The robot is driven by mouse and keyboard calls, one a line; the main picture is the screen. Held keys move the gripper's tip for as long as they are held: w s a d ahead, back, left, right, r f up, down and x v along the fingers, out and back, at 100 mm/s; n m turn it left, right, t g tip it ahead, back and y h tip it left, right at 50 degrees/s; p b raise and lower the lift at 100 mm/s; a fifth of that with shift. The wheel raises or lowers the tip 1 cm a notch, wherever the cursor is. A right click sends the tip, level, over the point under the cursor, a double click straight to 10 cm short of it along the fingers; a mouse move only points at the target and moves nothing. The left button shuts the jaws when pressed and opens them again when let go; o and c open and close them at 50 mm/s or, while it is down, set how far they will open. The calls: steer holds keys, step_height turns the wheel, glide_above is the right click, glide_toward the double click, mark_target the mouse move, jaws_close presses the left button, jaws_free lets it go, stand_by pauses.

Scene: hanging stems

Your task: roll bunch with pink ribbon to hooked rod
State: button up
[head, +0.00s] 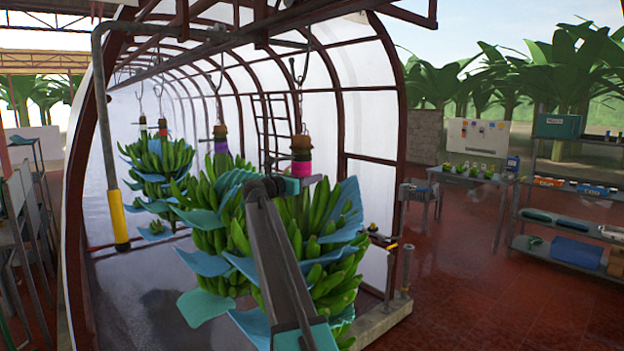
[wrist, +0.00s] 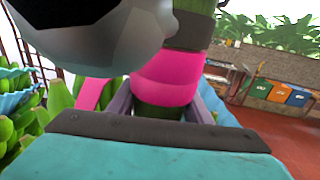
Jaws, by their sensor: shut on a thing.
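The bunch with the pink ribbon (head: 301,168) hangs nearest on the right, with green bananas and blue sheets between its hands. Its ribbon fills the middle of the wrist view (wrist: 165,80). My gripper (head: 302,182) is shut on its stem (wrist: 160,115) just below the ribbon, one finger on each side. My arm hides part of the bunch in the head view. A grey rod (head: 101,120) with a yellow sleeve (head: 118,217) stands at the left and bends over at its top; I take it as the hooked rod.
A bunch with a purple ribbon (head: 221,146) hangs close on the left, its leaves overlapping the pink one. More bunches (head: 160,165) hang farther back along the overhead rail. A short post (head: 406,268) stands at right. A table (head: 470,178) and shelves (head: 570,195) stand beyond open red floor.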

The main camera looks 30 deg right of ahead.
steer(key=shift+w, duration=0.2)
steer(key=shift+s, duration=0.1)
steer(key=o, duration=1.5)
steer(key=shift+a, duration=0.1)
steer(key=b+v, duration=0.4)
steer(key=v, duration=0.8)
steer(key=shift+a+f, duration=0.1)
steer(key=shift+a, duration=0.05)
steer(key=shift+s+a+b, duration=0.2)
steer(key=shift+a+b, duration=0.2)
steer(key=shift+a, duration=0.3)
